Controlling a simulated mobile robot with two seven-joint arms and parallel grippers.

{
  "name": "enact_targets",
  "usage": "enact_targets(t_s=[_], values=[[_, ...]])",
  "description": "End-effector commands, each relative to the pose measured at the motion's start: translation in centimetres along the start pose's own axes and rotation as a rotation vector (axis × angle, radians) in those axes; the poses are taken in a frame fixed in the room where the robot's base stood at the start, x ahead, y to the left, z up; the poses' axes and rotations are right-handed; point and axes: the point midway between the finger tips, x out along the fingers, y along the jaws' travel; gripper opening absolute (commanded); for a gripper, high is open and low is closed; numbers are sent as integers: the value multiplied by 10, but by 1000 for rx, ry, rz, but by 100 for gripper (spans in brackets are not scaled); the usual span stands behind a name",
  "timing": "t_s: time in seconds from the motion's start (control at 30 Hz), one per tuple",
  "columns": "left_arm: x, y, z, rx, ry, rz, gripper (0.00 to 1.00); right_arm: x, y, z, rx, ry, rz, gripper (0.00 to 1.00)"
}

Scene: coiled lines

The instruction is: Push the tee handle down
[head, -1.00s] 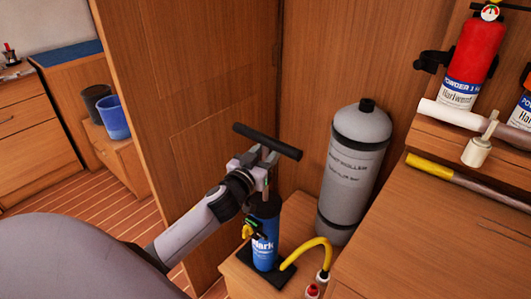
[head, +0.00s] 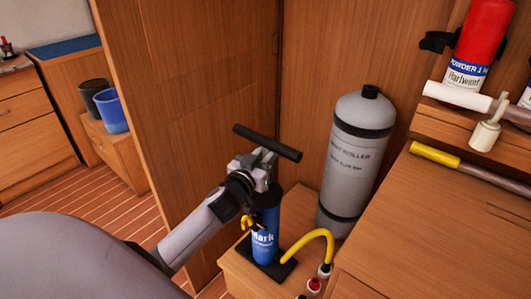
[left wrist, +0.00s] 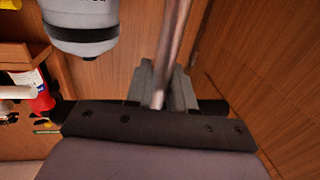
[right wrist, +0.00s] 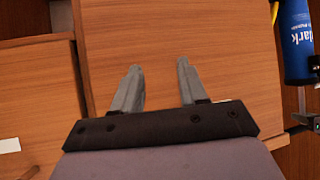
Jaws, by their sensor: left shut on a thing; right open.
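The black tee handle (head: 267,143) stands above the blue pump cylinder (head: 265,222) in the head view. My left gripper (head: 262,166) is just under the crossbar, shut on the handle's metal rod. A short stretch of rod between gripper and pump top is mostly hidden by the gripper. The blue pump also shows at the right wrist view's upper right (right wrist: 296,45). My right gripper (right wrist: 158,68) is open and empty over a wooden surface.
A yellow hose (head: 318,237) curves from the pump's foot. A grey gas cylinder (head: 357,160) stands close behind to the right. A wooden panel (head: 190,110) rises behind the handle. A red extinguisher (head: 484,40) and a yellow-ended tube (head: 435,154) are at the right.

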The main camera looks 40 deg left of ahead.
Motion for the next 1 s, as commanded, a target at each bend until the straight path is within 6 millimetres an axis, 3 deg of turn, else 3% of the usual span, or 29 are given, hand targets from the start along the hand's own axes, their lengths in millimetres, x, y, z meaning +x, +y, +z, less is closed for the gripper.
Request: enact_targets(t_s=[0.03, 0.4, 0.87, 0.9, 0.93, 1.0], values=[[0, 0, 18, -2, -5, -1, 0, 8, 0, 11, 2, -2, -1, 43], [-1, 0, 71, -2, -6, -1, 0, 28, -8, 29, 16, -8, -23, 43], [-1, 0, 76, -1, -7, -1, 0, 28, -9, 24, 14, -3, -29, 43], [-1, 0, 76, -1, -7, -1, 33, 28, -9, 24, 14, -2, -28, 43], [-1, 0, 76, -1, -6, -1, 42, 28, -8, 24, 14, -1, -28, 43], [-1, 0, 76, -1, -6, 0, 42, 28, -8, 23, 14, 0, -27, 43]])
